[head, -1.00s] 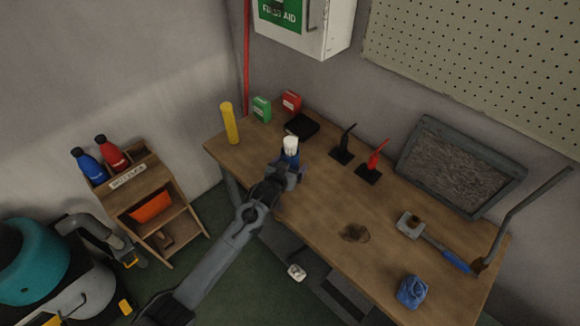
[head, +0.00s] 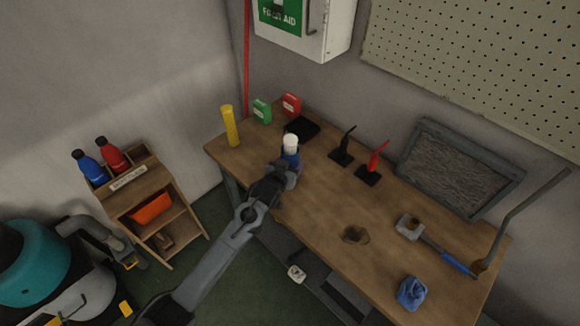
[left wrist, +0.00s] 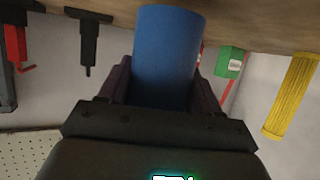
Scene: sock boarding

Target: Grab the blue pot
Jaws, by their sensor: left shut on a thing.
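The blue pot (head: 289,159) with a white top stands upright on the wooden table in the head view. In the left wrist view the blue pot (left wrist: 166,60) is a plain blue cylinder between the two fingers. My left gripper (head: 290,168) reaches it from the front of the table and is shut on it; in the left wrist view the fingers (left wrist: 163,85) press on both its sides. The pot's lower part is partly hidden by the gripper in the head view. My right gripper is not in view.
Behind the pot are a black box (head: 302,127), a green box (head: 261,111), a red box (head: 291,104) and a yellow cylinder (head: 230,126). Black (head: 343,148) and red (head: 372,164) tools stand to its right.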

